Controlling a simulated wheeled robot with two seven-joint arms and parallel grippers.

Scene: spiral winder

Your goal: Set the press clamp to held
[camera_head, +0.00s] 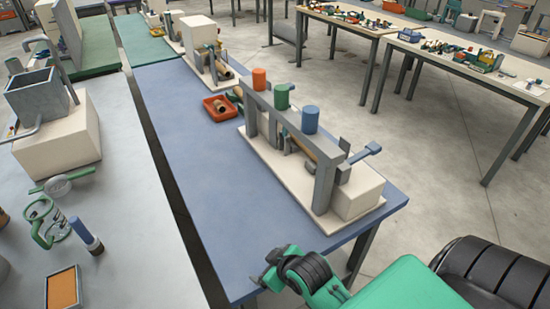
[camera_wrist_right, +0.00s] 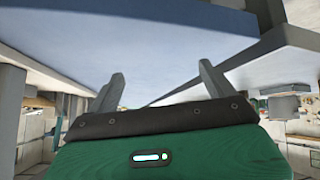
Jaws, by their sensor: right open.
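The spiral winder (camera_head: 327,180) stands on the blue table. It has a pale base, a grey frame and orange (camera_head: 259,79), green (camera_head: 281,97) and blue (camera_head: 310,119) cylinders on top. A blue-ended lever (camera_head: 366,153) sticks out at its right side; I cannot tell for certain whether this is the press clamp. My left gripper is not in view.
The blue table (camera_head: 195,150) has free room along its near left part. An orange tray (camera_head: 220,107) and another machine (camera_head: 205,55) stand beyond the winder. A grey table (camera_head: 130,190) with a funnel box (camera_head: 38,98) and loose tools lies to the left.

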